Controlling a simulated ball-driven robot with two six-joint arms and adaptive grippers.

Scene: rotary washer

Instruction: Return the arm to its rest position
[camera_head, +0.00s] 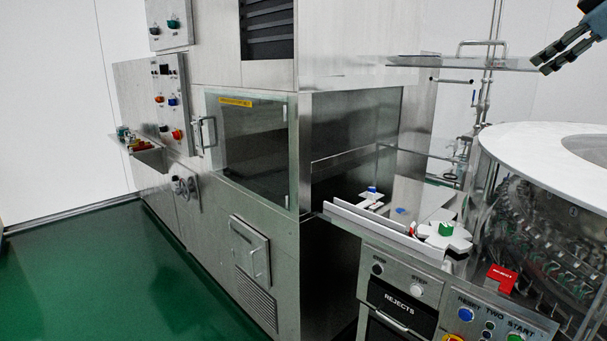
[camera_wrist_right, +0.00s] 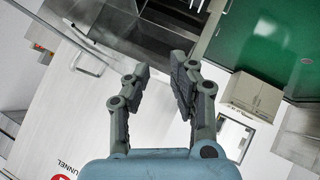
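My right gripper (camera_head: 541,64) is at the upper right of the head view, raised in the air near the raised clear panel with a handle. In the right wrist view my right gripper (camera_wrist_right: 160,68) has its two dark jointed fingers apart, with nothing between them. It touches nothing that I can make out. My left arm and gripper are not in view.
The clear panel (camera_head: 465,63) is close to the right gripper. Below it is the round washer (camera_head: 540,150) with a white top ring. A control panel (camera_head: 440,300) labelled REJECTS stands in front. The green floor (camera_head: 90,275) at left is clear.

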